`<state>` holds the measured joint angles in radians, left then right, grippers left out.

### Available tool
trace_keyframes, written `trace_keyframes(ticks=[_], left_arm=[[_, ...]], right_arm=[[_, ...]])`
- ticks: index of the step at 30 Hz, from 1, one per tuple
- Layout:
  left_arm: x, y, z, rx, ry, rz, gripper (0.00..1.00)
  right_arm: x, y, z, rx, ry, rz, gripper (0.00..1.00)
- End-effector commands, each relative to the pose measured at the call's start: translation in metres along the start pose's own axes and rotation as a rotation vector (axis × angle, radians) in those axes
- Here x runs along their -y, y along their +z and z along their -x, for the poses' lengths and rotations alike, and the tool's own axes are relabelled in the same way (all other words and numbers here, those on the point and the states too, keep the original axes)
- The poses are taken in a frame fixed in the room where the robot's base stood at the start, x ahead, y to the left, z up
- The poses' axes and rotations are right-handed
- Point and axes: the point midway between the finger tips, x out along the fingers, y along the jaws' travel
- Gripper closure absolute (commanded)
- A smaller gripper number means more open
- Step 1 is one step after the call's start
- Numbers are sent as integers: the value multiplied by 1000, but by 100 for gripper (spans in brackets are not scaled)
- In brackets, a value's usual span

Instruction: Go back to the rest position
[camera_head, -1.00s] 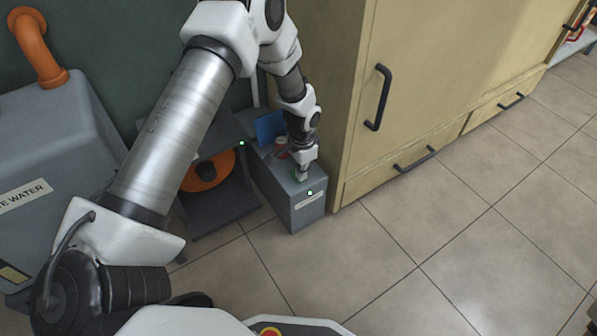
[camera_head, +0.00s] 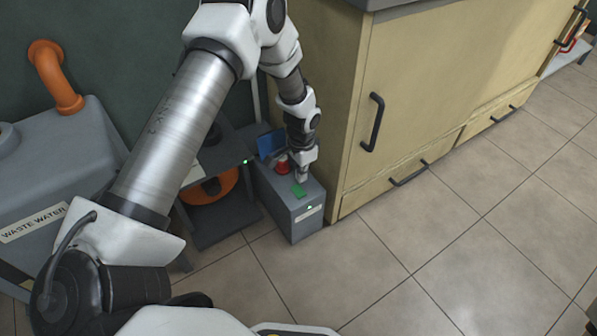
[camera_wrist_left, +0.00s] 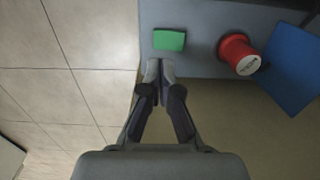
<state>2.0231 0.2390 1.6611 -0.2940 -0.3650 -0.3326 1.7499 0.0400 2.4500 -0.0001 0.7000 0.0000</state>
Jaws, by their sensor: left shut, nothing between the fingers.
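My left gripper (camera_head: 302,175) is above the grey box on the floor, close to a green button (camera_head: 299,190) on its top. In the left wrist view the left gripper (camera_wrist_left: 159,66) has its fingers together with nothing between them, and its tips lie just below the green button (camera_wrist_left: 169,40). I cannot tell whether the tips touch the box. My right gripper is not in view.
The grey box (camera_head: 293,222) also carries a red knob (camera_head: 282,166) and a blue plate (camera_head: 270,144). A beige cabinet (camera_head: 422,100) stands close on its right. A waste water tank (camera_head: 70,150) is at left. Tiled floor (camera_head: 440,240) is clear in front.

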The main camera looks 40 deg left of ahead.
Motion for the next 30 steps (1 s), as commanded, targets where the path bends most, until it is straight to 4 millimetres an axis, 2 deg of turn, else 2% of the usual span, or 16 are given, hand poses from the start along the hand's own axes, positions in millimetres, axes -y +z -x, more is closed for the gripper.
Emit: trace_keyframes(ticks=[9,12,14,19,21,24,27,30], left_arm=[[0,1,-2,3,1,0,100],[-10,13,-18,45,12,-15,100],[-28,32,-32,100,34,-33,100],[-112,128,-74,247,130,-23,100],[-144,166,-82,265,147,24,100],[-180,214,-82,264,143,119,100],[-198,244,-73,220,106,228,100],[-199,251,-62,132,54,337,100]], right_arm=[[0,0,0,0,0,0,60],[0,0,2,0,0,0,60],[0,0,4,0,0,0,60],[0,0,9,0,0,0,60],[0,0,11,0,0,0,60],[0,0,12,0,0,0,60],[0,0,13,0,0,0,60],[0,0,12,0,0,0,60]])
